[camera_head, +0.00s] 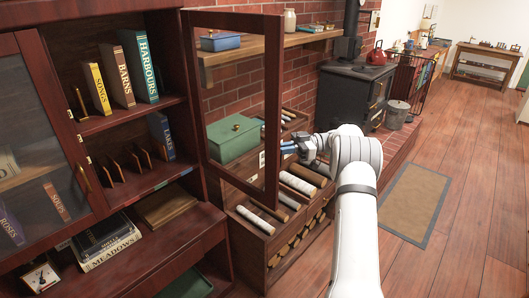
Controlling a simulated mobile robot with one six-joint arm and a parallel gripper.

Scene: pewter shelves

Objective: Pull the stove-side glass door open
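The stove-side glass door (272,105) has a dark red wooden frame with a clear pane. It stands swung out from the right side of the dark red cabinet (165,12), exposing the shelves. Its handle is not visible. My gripper (287,149) is beside the door's free edge, on the stove side, at about mid-height. The fingertips are partly hidden by the frame, so I cannot tell whether they touch it or hold a handle. The black stove (350,90) stands behind, to the right.
The left glass door (38,95) looks closed, with a brass handle (82,179). Books (122,75) stand on the open shelves. A low rack with rolls (262,222) and a green box (233,137) lie behind the open door. Wooden floor (465,220) is clear at right, beside a mat (413,203).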

